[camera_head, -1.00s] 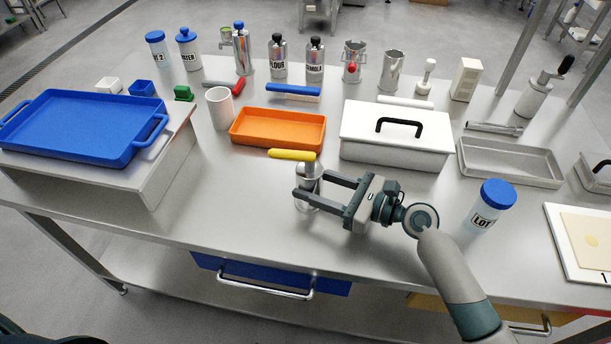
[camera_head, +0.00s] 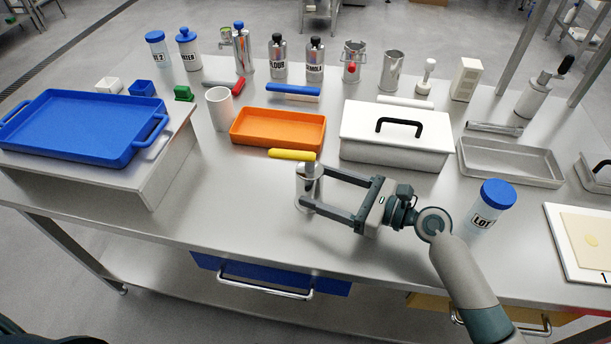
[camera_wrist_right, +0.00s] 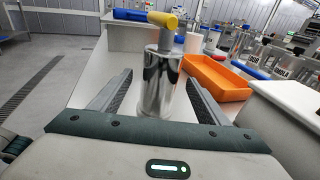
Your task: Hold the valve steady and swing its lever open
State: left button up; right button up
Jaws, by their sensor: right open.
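The valve (camera_head: 307,187) is a shiny metal cylinder standing upright on the table, with a yellow lever (camera_head: 291,154) on top that points left in the head view. In the right wrist view the valve body (camera_wrist_right: 160,85) stands between the fingers, and the yellow lever (camera_wrist_right: 163,20) is above them. My right gripper (camera_head: 306,187) is open, its two fingers reaching from the right to either side of the valve body. In the wrist view a gap shows between the body and each finger. My left gripper is not in view.
An orange tray (camera_head: 236,138) and a white box with a black handle (camera_head: 345,151) stand behind the valve. A blue tray (camera_head: 140,142) sits on a raised board at left. A blue-lidded jar (camera_head: 490,205) is at right. The table in front and left is clear.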

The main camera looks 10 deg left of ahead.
jog(key=v, duration=0.9)
jog(key=shift+s+d, duration=0.1)
jog(key=shift+d, duration=0.25)
